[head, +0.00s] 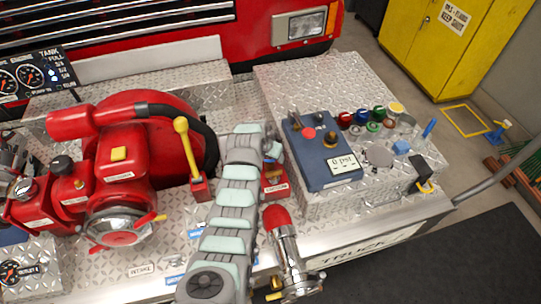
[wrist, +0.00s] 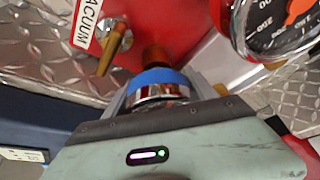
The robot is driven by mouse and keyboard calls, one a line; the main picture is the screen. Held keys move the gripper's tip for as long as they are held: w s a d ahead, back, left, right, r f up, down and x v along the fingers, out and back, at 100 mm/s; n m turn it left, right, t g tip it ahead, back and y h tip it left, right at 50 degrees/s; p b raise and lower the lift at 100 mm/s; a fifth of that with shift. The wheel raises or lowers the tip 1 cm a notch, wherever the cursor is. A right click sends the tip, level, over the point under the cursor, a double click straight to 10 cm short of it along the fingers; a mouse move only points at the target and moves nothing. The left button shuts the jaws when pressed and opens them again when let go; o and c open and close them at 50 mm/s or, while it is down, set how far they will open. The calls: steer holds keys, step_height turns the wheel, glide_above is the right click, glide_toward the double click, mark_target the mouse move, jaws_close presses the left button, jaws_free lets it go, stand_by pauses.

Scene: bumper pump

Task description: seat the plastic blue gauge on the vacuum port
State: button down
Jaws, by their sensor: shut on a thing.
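In the wrist view my gripper (wrist: 165,98) is shut on the blue gauge (wrist: 155,78), which shows as a blue band above a shiny metal ring. The copper-coloured vacuum port (wrist: 155,54) stands on a red body just beyond the blue band, in line with it. I cannot tell whether the gauge touches the port or is seated on it. In the head view my gripper (head: 271,146) is over the red block (head: 275,182), and my arm hides much of that area; the gauge does not show clearly there.
A brass lever (wrist: 115,48) stands beside the port, near the VACUUM label (wrist: 88,22). A large dial gauge (wrist: 275,25) is close on the right. In the head view, a blue box (head: 325,155) with a display stands right of my gripper, and a yellow-handled lever (head: 187,145) stands left.

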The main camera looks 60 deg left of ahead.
steer(key=shift+f, duration=0.15)
steer(key=shift+c, duration=1)
jaws_free()
steer(key=v, duration=1)
steer(key=shift+r, duration=0.35)
